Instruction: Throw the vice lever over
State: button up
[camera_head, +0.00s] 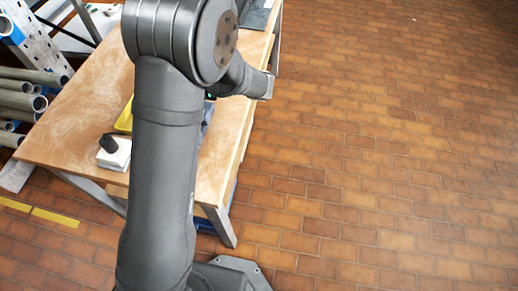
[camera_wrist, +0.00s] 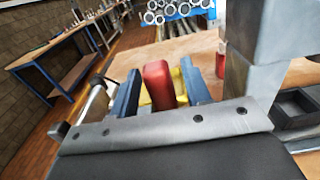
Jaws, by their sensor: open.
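In the wrist view a red block-like grip (camera_wrist: 158,85), which looks like the vice lever's handle, stands upright between the two blue fingers of my gripper (camera_wrist: 160,68). The fingers are apart, one on each side of it. I cannot tell whether either finger touches it. A yellow part (camera_wrist: 181,88) shows behind the red grip. The lever's lower end is hidden by my gripper's grey plate. In the head view my arm hides my gripper and the lever.
A grey metal post (camera_wrist: 250,75) rises close on the right in the wrist view, with a dark open tray (camera_wrist: 295,108) beyond. The wooden bench (camera_head: 75,125) carries a white box with a black knob (camera_head: 114,152). Pipes (camera_head: 22,98) lie left of it. The floor right is clear.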

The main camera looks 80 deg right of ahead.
jog(key=s+f, duration=0.2)
jog(key=s, duration=0.9)
jog(key=s+f, duration=0.2)
jog(key=s, duration=0.8)
jog(key=w, duration=0.9)
jog(key=shift+s+a, duration=0.65)
jog(key=shift+s, duration=4.45)
jog(key=s+a+f, duration=0.1)
jog(key=a+f, duration=0.1)
jog(key=a, duration=0.4)
jog(key=s+a+f, duration=0.1)
jog(key=a+f, duration=0.2)
jog(key=a, duration=0.4)
jog(key=w, duration=1)
jog(key=shift+w+a+r, duration=0.1)
jog(key=shift+w+a, duration=0.05)
jog(key=shift+w, duration=0.2)
jog(key=s, duration=1)
jog(key=shift+s, duration=0.2)
jog(key=shift+c, duration=0.2)
